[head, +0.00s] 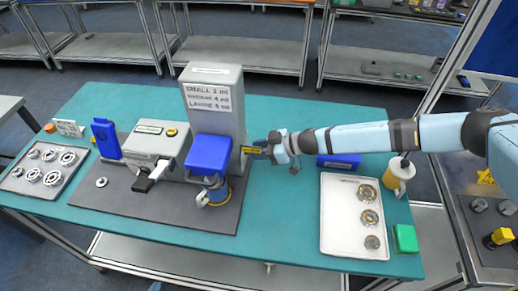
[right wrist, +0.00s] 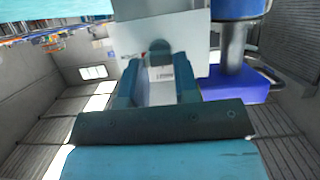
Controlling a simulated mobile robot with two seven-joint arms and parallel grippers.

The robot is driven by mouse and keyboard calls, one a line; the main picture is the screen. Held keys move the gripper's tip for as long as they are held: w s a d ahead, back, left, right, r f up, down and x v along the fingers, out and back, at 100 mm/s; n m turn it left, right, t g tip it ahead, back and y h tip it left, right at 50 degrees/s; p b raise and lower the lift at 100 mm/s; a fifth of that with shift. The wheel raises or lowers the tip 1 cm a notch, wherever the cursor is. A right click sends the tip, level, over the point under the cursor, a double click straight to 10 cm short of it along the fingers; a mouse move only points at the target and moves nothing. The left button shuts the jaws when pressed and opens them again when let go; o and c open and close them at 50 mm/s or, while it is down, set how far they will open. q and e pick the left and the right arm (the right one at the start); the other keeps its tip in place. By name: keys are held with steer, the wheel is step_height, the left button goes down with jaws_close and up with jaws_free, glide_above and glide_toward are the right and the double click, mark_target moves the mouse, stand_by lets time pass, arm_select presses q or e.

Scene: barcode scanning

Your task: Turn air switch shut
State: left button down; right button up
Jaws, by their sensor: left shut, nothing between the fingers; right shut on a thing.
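The tall grey machine (head: 212,105) stands at the back middle of the green table, with a size label on its front. My right gripper (head: 270,147) reaches in from the right, beside the machine's right side. A small yellow-and-black part (head: 249,150) shows at its tip, against that side. In the right wrist view, a dark switch knob (right wrist: 159,50) sits on a pale panel (right wrist: 190,35). The fingers of my right gripper (right wrist: 158,85) are closed around it, as far as I can tell. Where the switch is turned to is unclear. My left gripper is not in view.
A blue-topped unit (head: 210,155) stands in front of the machine. A grey box with a black lever (head: 148,180) is left of it. A white tray (head: 335,225) with several metal parts, a jug (head: 398,172) and a green block (head: 405,238) are at right.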

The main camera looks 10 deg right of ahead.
steer(key=n+t+b, duration=0.2)
steer(key=n+b, duration=0.1)
steer(key=n, duration=0.1)
steer(key=s+f+n+t+b, duration=0.1)
steer(key=n+t+b, duration=0.1)
steer(key=n+b, duration=0.2)
steer(key=n+t+b, duration=0.3)
steer(key=n+b, duration=0.1)
steer(key=shift+s+a+f, duration=0.15)
steer(key=shift+a+f, duration=0.1)
steer(key=shift+f, duration=0.1)
steer(key=shift+n+b, duration=0.65)
steer(key=shift+n, duration=0.05)
steer(key=shift+r, duration=0.1)
